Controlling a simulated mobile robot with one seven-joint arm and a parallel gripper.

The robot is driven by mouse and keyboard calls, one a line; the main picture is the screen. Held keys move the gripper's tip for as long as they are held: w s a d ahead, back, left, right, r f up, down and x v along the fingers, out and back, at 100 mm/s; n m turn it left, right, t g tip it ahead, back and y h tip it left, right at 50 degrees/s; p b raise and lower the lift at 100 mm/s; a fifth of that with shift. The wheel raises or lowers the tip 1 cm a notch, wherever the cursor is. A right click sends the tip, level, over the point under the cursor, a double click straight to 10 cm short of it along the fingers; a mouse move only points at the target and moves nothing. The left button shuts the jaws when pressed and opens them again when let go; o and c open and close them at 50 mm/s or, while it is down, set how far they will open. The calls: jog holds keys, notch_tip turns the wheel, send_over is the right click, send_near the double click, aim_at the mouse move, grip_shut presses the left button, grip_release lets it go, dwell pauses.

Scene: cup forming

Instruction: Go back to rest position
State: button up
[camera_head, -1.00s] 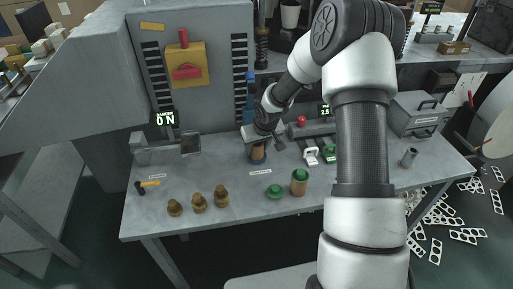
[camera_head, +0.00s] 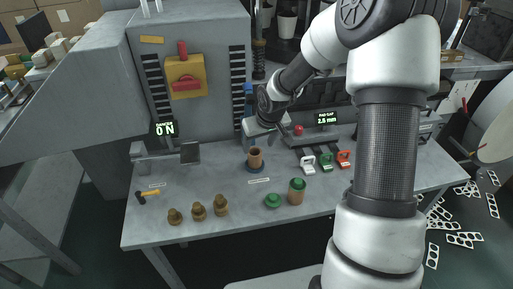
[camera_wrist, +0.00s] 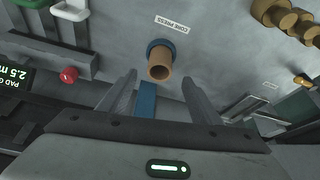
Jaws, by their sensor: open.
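My gripper (camera_wrist: 158,100) is open and empty in the wrist view, its two fingers spread apart. A brown cup-like cylinder (camera_wrist: 160,66) on a dark blue round base stands beyond the fingertips, near the label "CORE PRESS". In the head view the same brown cylinder (camera_head: 255,158) stands on the table, apart from the gripper. My gripper shows above and to the right of it, partly hidden by my arm, near the back of the table.
The grey table (camera_head: 230,187) bears several brown pieces (camera_head: 199,211) at front left, a green lid (camera_head: 273,201) and a green-topped brown cup (camera_head: 297,191). Clamp-like items in white (camera_head: 308,164), green and red stand right of centre. A hammer (camera_head: 148,194) lies at left.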

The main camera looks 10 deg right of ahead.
jog(key=shift+v, duration=1.1)
